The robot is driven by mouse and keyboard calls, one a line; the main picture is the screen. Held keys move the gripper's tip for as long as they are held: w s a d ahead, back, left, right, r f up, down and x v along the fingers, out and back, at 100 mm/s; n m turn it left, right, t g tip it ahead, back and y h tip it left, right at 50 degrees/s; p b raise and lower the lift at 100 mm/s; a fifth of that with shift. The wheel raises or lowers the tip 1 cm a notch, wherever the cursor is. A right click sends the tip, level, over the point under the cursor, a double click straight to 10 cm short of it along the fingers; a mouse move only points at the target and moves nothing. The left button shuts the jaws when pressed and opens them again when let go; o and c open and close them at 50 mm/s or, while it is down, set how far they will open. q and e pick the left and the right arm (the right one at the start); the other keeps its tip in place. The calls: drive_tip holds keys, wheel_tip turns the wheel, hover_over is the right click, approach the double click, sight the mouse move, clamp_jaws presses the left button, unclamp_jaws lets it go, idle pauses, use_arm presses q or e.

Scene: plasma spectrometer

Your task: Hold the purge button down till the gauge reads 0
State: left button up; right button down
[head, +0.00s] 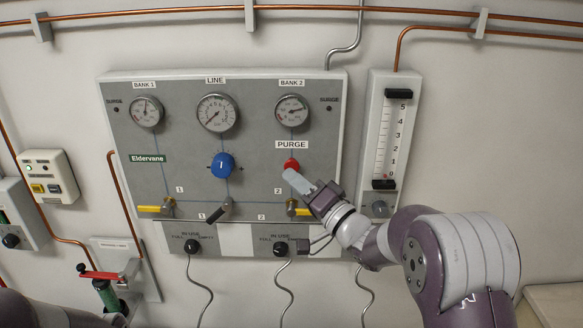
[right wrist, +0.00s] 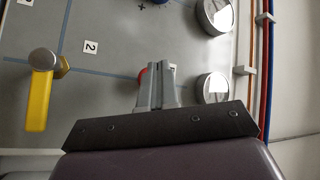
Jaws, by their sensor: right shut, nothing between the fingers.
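The red purge button (head: 291,164) sits under the PURGE label on the grey panel (head: 250,240). My right gripper (head: 290,176) is shut and empty, its fingertips at the button's lower edge in the head view. In the right wrist view the fingers (right wrist: 158,72) partly hide the button (right wrist: 142,76); I cannot tell whether they press it. The BANK 2 gauge (head: 291,110) stands above the button, its needle pointing right. The LINE gauge (head: 216,112) needle seems to point lower left. The BANK 1 gauge (head: 146,111) is at the left. My left gripper is not in view.
A blue knob (head: 221,165) is left of the button. A yellow-handled valve (head: 299,210) is just below my right fingers, and a black-handled valve (head: 218,211) is left of it. A flow meter (head: 390,130) with a 0 to 5 scale stands at the right.

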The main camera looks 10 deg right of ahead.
drive_tip(key=s, duration=0.2)
drive_tip(key=s+a, duration=0.1)
drive_tip(key=s, duration=0.1)
drive_tip(key=shift+s, duration=0.4)
